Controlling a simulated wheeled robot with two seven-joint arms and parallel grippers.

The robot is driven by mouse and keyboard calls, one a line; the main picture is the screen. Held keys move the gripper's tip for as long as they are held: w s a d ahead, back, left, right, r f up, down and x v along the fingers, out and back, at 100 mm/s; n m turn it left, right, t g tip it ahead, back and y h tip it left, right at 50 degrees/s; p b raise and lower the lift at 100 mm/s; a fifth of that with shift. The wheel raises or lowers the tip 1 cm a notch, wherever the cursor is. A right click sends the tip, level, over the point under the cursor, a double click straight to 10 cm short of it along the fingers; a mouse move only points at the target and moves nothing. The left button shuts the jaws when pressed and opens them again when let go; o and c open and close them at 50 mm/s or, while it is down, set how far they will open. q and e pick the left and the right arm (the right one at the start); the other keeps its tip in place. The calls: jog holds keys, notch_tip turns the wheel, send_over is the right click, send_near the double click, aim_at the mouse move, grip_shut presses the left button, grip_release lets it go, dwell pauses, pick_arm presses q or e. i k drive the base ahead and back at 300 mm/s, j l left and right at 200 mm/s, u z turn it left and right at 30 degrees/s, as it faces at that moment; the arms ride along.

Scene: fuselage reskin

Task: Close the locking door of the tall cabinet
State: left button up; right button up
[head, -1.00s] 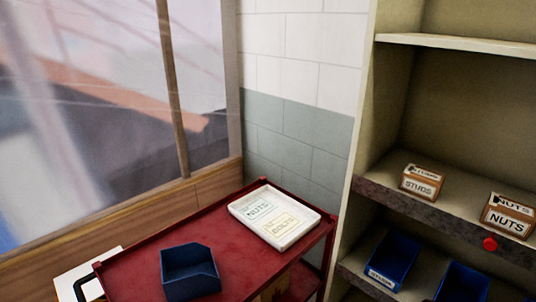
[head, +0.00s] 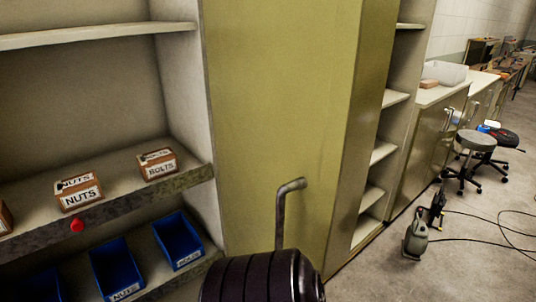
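A tall yellow-green panel (head: 275,95) stands upright in the middle of the head view, beside the open shelves on the left. It looks like part of the tall cabinet; I cannot tell whether it is the door or a side wall. A narrower, darker face (head: 362,130) adjoins its right edge. Open cream shelves (head: 384,150) show just right of that face, uncovered. No lock or latch can be made out. Neither of my grippers is in view.
A dark ribbed drum-like object (head: 262,278) and a bent grey bar (head: 283,210) stand in front of the panel. Left shelves hold label boxes (head: 79,192) and blue bins (head: 115,268). Right: free grey floor (head: 460,265), a stool (head: 475,143), a grey-green canister (head: 415,238) and cables.

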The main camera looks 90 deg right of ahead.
aim_at(283, 74)
jog(key=z, duration=2.35)
